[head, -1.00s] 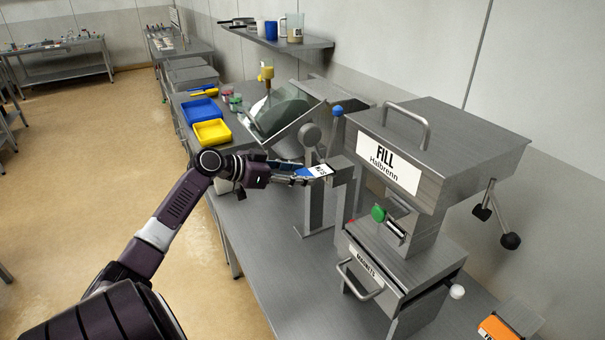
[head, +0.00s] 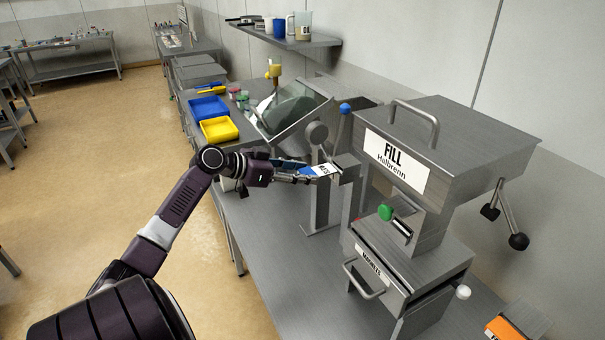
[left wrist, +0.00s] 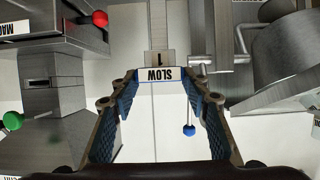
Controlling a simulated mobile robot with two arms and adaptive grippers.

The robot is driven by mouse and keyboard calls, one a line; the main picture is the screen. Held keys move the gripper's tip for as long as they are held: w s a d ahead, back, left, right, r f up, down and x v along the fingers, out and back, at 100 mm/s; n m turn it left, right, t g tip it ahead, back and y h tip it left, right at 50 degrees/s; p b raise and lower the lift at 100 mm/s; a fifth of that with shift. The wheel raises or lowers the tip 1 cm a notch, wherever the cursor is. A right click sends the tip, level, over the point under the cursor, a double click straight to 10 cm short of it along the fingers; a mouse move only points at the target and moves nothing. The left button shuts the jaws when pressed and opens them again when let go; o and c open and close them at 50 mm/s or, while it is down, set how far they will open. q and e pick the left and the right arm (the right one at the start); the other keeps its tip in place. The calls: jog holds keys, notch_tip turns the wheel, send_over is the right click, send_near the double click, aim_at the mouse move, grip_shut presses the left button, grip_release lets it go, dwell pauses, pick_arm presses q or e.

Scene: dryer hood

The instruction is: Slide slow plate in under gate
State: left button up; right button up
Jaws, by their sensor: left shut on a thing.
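My left gripper (head: 304,176) is shut on the slow plate (head: 324,170), a flat piece with a white label and blue on it. In the left wrist view the plate's "SLOW" label (left wrist: 160,75) lies crosswise between the tips of my left gripper (left wrist: 163,88). A grey block (head: 347,163), which looks like the gate, stands just right of the plate in the head view. In the left wrist view a grey block marked "1" (left wrist: 160,57) is right beyond the label. I cannot tell whether the plate touches it or is under it. My right gripper is out of view.
The grey machine with the FILL hood (head: 455,150) and a drawer (head: 375,268) stands to the right. A blue-knobbed lever (head: 345,109) rises behind the gate. Blue (head: 208,108) and yellow (head: 219,130) trays sit at the back left. The bench front is clear.

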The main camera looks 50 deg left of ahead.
pick_arm(q)
jog(key=shift+s, duration=0.1)
jog(key=shift+s+a, duration=0.25)
jog(key=shift+s, duration=0.55)
jog(key=shift+s+a, duration=0.25)
jog(key=shift+s, duration=0.55)
jog(key=s+a, duration=0.2)
jog(key=s, duration=0.7)
jog(key=shift+a, duration=0.3)
jog(key=shift+w, duration=0.1)
